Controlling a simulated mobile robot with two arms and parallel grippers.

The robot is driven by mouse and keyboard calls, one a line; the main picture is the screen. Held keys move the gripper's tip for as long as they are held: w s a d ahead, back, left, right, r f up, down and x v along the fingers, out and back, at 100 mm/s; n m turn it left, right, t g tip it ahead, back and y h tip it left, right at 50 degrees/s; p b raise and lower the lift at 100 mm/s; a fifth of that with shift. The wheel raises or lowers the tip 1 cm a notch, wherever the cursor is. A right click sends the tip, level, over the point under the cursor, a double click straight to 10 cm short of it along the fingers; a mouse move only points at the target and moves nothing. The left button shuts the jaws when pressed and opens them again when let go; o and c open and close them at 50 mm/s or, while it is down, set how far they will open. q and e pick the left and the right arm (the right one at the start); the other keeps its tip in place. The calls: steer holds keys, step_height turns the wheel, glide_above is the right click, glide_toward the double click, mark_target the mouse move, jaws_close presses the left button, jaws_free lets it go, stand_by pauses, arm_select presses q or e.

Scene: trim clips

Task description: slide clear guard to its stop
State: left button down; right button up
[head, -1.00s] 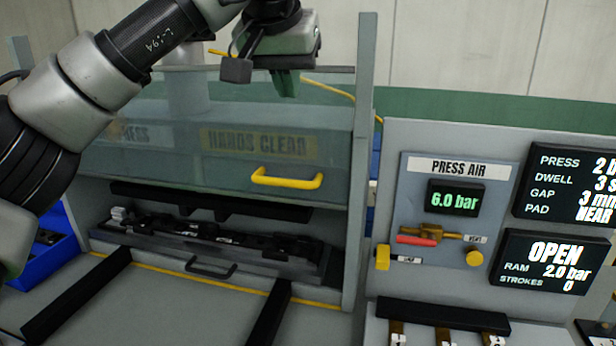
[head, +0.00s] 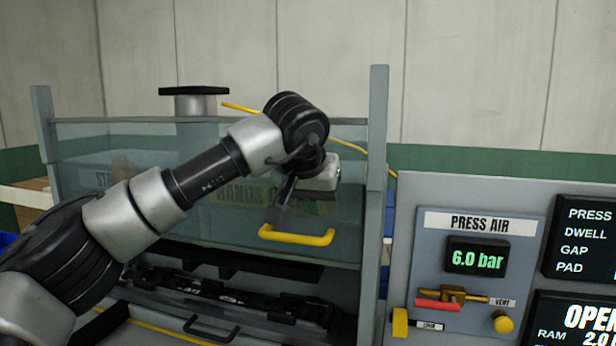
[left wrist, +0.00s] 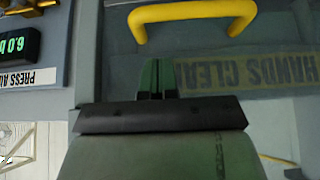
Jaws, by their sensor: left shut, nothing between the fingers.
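The clear guard (head: 120,215) is a see-through panel between grey posts, with a "HANDS CLEAR" label and a yellow handle (head: 297,236) on its lower edge. The press opening below the guard is uncovered. My left gripper (head: 280,214) is in front of the guard, just above the handle, pointing down. In the left wrist view its green-dark fingertips (left wrist: 157,70) are together and empty, apart from the handle (left wrist: 192,14), which shows upside down beyond them. Contact with the guard cannot be told. My right gripper is not in view.
A black fixture (head: 210,292) with a small black pull handle (head: 211,330) lies in the opening. The right post (head: 375,180) stands close to my gripper. The press air panel (head: 475,275) reads 6.0 bar. A yellow hose runs behind the guard.

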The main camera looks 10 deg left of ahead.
mark_target(311, 240)
arm_select(q)
steer(key=f, duration=0.1)
steer(key=s+f, duration=0.1)
steer(key=f, duration=0.1)
steer(key=shift+s+a+f, duration=0.1)
steer(key=shift+s, duration=0.05)
steer(key=shift+f, duration=0.1)
step_height(311, 240, down, 21)
steer(key=b, duration=1.1)
steer(key=shift+s, duration=0.15)
